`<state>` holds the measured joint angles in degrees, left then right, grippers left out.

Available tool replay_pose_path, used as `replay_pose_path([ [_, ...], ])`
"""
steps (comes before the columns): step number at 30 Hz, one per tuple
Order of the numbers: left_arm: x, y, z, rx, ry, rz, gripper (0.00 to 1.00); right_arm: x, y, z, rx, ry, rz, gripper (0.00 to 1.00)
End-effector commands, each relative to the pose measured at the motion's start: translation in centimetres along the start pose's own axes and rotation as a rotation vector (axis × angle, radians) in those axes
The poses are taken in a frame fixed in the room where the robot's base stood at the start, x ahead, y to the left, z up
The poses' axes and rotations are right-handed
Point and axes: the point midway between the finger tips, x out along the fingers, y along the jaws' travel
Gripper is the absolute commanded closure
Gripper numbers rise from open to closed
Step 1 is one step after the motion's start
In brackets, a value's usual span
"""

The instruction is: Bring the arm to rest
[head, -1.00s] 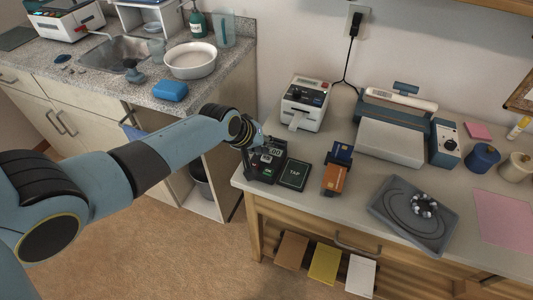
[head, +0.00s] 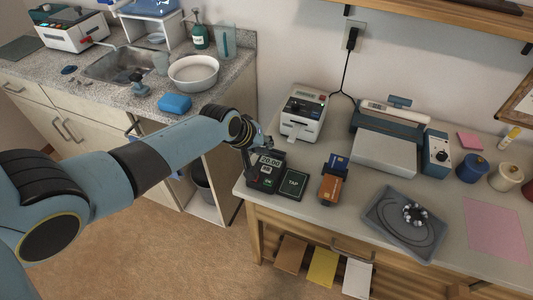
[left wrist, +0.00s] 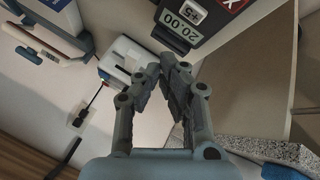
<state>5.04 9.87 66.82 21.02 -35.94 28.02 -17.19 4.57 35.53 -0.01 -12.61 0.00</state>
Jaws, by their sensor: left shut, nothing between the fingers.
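My left arm comes in from the left in the head view. My left gripper (head: 262,145) is shut and empty, just behind the upper left edge of the card terminal (head: 267,168). The terminal's screen reads 20.00. In the left wrist view my closed fingers (left wrist: 164,68) point up the picture, and the terminal (left wrist: 185,28) shows beyond them at the top. I cannot tell how high the fingertips are above the counter. My right gripper is not in view.
Close to the gripper are the label printer (head: 302,115), the TAP pad (head: 293,184) and a card holder (head: 334,180). A grey tray (head: 385,230) and a scale-like device (head: 383,150) stand to the right. Open floor (head: 150,255) lies left of the counter.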

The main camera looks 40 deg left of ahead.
Motion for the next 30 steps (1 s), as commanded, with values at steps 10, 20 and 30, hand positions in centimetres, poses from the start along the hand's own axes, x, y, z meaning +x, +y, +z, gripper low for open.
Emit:
replay_pose_path([
  [10,0.0,0.0,0.0,0.000,0.000,0.000,1.00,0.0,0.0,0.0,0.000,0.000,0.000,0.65],
  [20,-4.4,0.5,3.2,0.187,-0.066,-0.025,1.00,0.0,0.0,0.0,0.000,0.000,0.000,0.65],
  [30,-18.8,0.0,8.9,0.585,-0.196,-0.137,1.00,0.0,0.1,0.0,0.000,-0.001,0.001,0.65],
])
